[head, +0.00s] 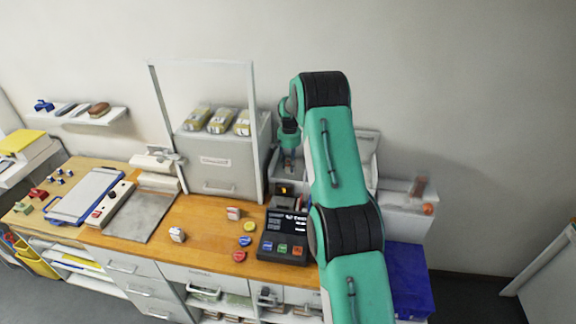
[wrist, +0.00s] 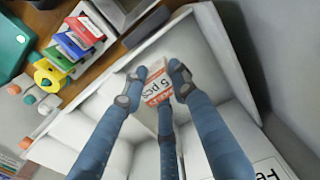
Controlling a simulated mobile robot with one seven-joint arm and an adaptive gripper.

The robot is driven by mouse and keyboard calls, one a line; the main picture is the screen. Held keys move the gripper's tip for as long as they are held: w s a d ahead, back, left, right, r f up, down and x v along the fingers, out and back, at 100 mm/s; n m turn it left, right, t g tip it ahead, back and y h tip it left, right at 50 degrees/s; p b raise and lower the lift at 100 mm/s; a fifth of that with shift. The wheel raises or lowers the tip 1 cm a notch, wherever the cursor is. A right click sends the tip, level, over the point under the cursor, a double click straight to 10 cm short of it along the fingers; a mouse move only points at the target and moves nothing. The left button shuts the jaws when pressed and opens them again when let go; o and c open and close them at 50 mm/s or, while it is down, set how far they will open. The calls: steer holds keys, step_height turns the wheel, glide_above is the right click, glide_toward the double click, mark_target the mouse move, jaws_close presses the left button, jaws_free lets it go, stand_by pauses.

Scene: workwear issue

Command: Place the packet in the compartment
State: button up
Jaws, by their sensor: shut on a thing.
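My gripper (wrist: 158,90) is shut on a white packet (wrist: 167,68) with an orange band and the print "5 pcs". The packet is held between the blue fingers, over a white divided bin (wrist: 72,128). White walls split the bin into compartments, and the packet is above or inside one near the bin's upper side; its exact height is unclear. In the head view my gripper (head: 289,160) points down at the white bin (head: 368,140) at the right end of the bench, partly hidden behind my arm. The held packet cannot be made out clearly there.
Two similar small packets (head: 233,213) (head: 177,235) lie on the wooden bench (head: 205,240). A black device with coloured buttons (head: 284,236), coloured discs (head: 245,241) and a grey cabinet with a raised clear frame (head: 221,170) stand nearby. A blue box (head: 408,280) is at the right.

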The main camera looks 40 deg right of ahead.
mark_target(288, 165)
steer(key=shift+w+d+f, duration=0.1)
steer(key=shift+w+d, duration=0.2)
steer(key=shift+w, duration=0.35)
steer(key=shift+w+d+f, duration=0.1)
steer(key=shift+w+d, duration=0.25)
steer(key=shift+w, duration=0.25)
steer(key=shift+w+d, duration=0.3)
steer(key=shift+w, duration=0.35)
steer(key=shift+f, duration=0.1)
steer(key=shift+f+p, duration=0.55)
steer(key=shift+f, duration=1.1)
steer(key=shift+f, duration=0.1)
steer(key=o, duration=1.1)
step_height(288, 165, up, 12)
steer(key=b, duration=0.1)
